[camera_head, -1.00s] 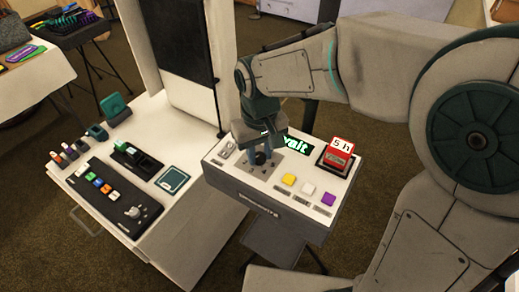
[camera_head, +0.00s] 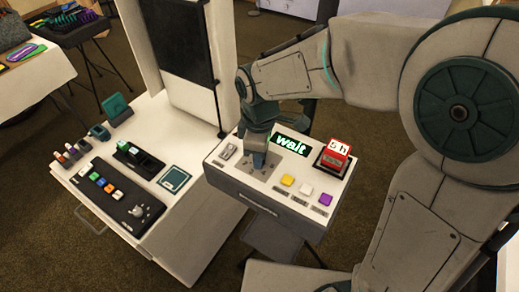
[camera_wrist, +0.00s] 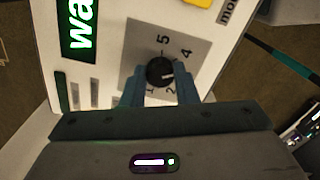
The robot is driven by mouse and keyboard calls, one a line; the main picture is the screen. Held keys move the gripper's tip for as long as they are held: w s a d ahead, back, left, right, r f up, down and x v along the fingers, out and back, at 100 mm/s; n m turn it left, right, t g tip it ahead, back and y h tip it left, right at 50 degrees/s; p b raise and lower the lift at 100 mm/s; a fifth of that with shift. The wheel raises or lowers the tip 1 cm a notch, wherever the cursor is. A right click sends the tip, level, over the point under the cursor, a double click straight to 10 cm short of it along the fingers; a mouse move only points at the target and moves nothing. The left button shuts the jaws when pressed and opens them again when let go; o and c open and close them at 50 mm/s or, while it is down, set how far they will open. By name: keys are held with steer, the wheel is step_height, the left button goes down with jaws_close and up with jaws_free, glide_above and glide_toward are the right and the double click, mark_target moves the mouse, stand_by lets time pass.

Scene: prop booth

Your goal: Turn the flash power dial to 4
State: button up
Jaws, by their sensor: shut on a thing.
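The flash power dial (camera_wrist: 160,72) is a round black knob with a white pointer line on a grey plate (camera_wrist: 143,50). In the wrist view, the numbers 5, 4, 2 and 1 show around it. The pointer faces right and slightly down, between the 4 and the 2. The number there is hidden by a finger. My gripper (camera_wrist: 160,80) is shut on the dial, with one blue finger at each side. In the head view, my gripper (camera_head: 259,160) reaches down onto the plate of the white console (camera_head: 235,180) and covers the dial.
A side table (camera_head: 165,220) at left holds a black button panel (camera_head: 117,195).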

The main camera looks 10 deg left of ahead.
steer(key=shift+n+p, duration=0.55)
steer(key=shift+n, duration=1.05)
steer(key=o, duration=1)
steer(key=shift+r, duration=0.1)
step_height(320, 180, up, 14)
steer(key=shift+f, duration=0.2)
